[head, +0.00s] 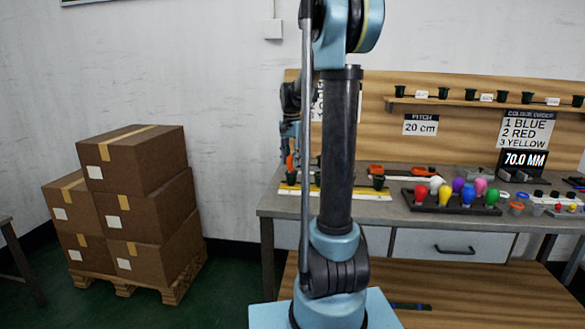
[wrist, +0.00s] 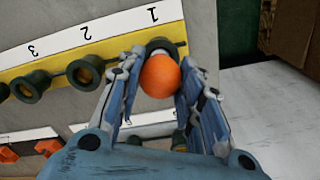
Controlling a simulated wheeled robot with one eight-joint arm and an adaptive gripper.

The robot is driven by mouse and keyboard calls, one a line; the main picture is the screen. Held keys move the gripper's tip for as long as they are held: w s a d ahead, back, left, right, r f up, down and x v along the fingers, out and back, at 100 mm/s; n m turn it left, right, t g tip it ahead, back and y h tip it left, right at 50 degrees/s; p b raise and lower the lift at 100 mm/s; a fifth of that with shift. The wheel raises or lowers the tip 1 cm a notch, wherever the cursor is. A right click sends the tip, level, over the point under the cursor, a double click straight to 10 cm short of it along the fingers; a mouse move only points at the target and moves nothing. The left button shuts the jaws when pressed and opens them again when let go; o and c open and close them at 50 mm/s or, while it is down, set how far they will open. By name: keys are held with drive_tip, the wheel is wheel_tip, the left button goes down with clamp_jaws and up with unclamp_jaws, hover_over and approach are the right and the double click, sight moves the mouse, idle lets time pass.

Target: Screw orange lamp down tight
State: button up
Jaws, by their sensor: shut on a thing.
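The orange lamp (wrist: 160,78) is a round bulb in the wrist view, between the two fingers of my gripper (wrist: 161,62). The fingers are shut on it from both sides. A dark socket (wrist: 161,43) shows just behind the lamp, on the yellow strip (wrist: 112,52) by the number 1. The lamp is lined up with this socket; how deep its base sits is hidden. In the head view my arm hides most of the gripper, and a bit of orange (head: 290,162) shows at the left end of the workbench.
Empty sockets (wrist: 85,70) and (wrist: 32,87) stand by numbers 2 and 3. Orange parts (wrist: 48,147) lie lower left. In the head view a dark rack (head: 452,207) of coloured lamps stands on the workbench (head: 385,194). Stacked boxes (head: 135,160) are at left.

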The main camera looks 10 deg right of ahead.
drive_tip(key=shift+m, duration=1.3)
drive_tip(key=m, duration=0.3)
drive_tip(key=shift+m, duration=0.8)
drive_tip(key=m, duration=0.4)
drive_tip(key=shift+f+m, duration=0.1)
drive_tip(key=shift+m, duration=0.2)
